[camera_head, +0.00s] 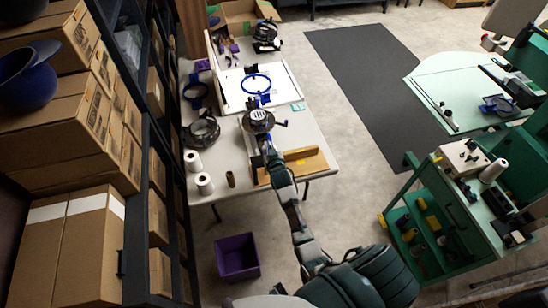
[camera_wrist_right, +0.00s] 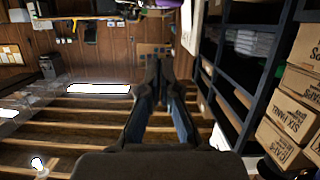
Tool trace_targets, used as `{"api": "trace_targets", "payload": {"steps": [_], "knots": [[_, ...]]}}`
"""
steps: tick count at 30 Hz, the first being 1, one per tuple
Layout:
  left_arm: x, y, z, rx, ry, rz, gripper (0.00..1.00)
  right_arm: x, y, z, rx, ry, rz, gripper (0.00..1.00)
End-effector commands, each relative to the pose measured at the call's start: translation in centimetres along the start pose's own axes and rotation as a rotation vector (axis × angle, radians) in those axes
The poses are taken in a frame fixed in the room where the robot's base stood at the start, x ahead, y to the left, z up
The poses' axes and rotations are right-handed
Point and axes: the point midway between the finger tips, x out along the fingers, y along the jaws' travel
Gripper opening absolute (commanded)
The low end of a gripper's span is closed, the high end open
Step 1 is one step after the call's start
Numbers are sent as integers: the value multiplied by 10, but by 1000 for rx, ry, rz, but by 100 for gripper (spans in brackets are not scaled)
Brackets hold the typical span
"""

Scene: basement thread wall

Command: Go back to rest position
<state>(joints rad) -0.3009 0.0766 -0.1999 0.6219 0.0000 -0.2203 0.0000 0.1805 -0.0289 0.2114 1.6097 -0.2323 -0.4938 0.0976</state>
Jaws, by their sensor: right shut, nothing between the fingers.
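My right arm comes in from the bottom right of the head view and reaches over the white table (camera_head: 318,150). My right gripper (camera_head: 261,101) is in front of the blue hoop (camera_head: 256,83) on the white board (camera_head: 285,88). In the right wrist view the same gripper (camera_wrist_right: 164,68) has its dark fingers together, with nothing between them. Whether the fingertips touch the board cannot be told. My left gripper is not in view.
White thread cones (camera_head: 204,184), a dark ring-shaped device (camera_head: 201,131) and a wooden piece (camera_head: 300,162) are on the table. A purple bin (camera_head: 237,256) is on the floor. A shelf with boxes (camera_head: 85,235) stands left, a green cart (camera_head: 455,228) right. Grey mat (camera_head: 365,85) is clear.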

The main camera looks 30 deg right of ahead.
Motion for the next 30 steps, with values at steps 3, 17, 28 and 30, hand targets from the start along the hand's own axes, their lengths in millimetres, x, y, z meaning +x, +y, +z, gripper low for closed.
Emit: {"api": "trace_targets", "payload": {"steps": [3, 17, 28, 30], "knots": [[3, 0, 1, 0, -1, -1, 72, -33, -1, 10, 0, -9, -3, 0], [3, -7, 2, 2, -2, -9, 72, -85, 7, 10, 6, -11, -4, 0], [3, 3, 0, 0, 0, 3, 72, -80, -18, 61, -27, -94, -48, 0], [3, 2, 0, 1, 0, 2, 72, -77, -31, 108, -51, -167, -84, 0]]}}
